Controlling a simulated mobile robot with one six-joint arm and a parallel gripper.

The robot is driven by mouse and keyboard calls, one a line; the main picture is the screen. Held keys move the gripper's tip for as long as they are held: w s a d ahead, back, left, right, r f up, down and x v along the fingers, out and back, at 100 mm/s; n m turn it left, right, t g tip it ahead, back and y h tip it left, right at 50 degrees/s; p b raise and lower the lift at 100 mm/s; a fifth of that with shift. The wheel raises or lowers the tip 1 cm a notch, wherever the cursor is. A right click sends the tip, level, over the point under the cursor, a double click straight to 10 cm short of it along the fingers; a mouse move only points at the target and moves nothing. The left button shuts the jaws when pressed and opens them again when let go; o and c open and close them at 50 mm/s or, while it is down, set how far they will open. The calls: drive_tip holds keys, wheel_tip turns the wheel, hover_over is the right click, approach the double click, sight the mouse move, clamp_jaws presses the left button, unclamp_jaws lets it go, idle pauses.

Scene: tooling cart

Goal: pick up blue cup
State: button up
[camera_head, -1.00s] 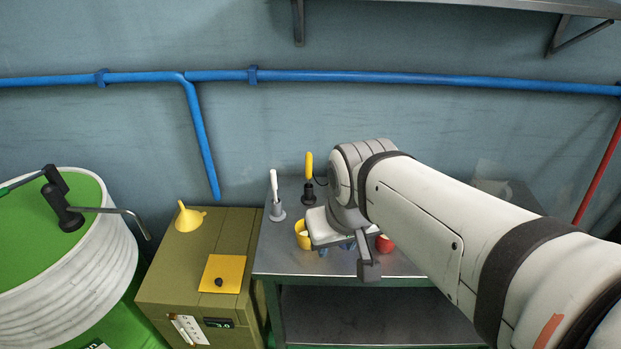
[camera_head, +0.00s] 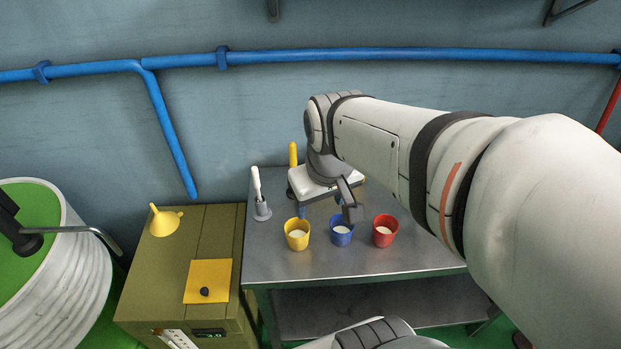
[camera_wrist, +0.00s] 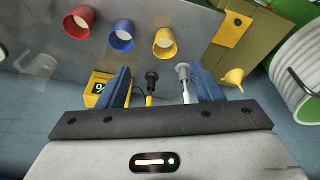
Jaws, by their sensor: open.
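The blue cup (camera_head: 341,239) stands upright on the grey metal cart top, between a yellow cup (camera_head: 297,241) and a red cup (camera_head: 383,238). Something pale shows inside each cup. My gripper (camera_head: 318,208) is above the cart, behind the cups as the head view sees it; its fingers are partly hidden by its own body. In the wrist view my gripper (camera_wrist: 163,80) is open and empty, its two blue fingers wide apart. The blue cup (camera_wrist: 122,39) lies beyond the left fingertip there, apart from it.
A grey-based white-handled tool (camera_head: 263,208) and a yellow-handled tool (camera_head: 293,154) stand at the cart's back left. An olive box (camera_head: 215,221) with a yellow funnel (camera_head: 164,221) is to the left. The cart top (camera_head: 290,265) is clear in front of the cups.

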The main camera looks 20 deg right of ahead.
sight(341, 231)
drive_tip(key=o, duration=0.4)
drive_tip(key=w+d+f+b, duration=0.1)
drive_tip(key=w+f, duration=0.1)
drive_tip(key=f, duration=0.1)
drive_tip(key=w+d+f+n+g+b, duration=0.1)
drive_tip(key=w+d+f+b, duration=0.1)
drive_tip(key=f, duration=0.2)
drive_tip(key=w+d+f+n+b, duration=0.1)
drive_tip(key=w+d+f+b, duration=0.1)
drive_tip(key=f, duration=0.1)
drive_tip(key=shift+w+f+g, duration=0.3)
drive_tip(key=shift+f, duration=0.1)
drive_tip(key=shift+o, duration=0.4)
drive_tip(key=w+d+f+n+g+b, duration=0.1)
drive_tip(key=w+d+f+n+b, duration=0.1)
drive_tip(key=f, duration=0.7)
drive_tip(key=w+d+b, duration=0.1)
drive_tip(key=w+d, duration=0.1)
drive_tip(key=d, duration=0.1)
drive_tip(key=shift+d+f, duration=0.2)
drive_tip(key=shift+f, duration=0.05)
drive_tip(key=shift+n, duration=0.3)
drive_tip(key=shift+s+d+f, duration=0.1)
drive_tip(key=shift+f, duration=1.85)
drive_tip(key=shift+s+f, duration=0.1)
drive_tip(key=shift+f, duration=1.8)
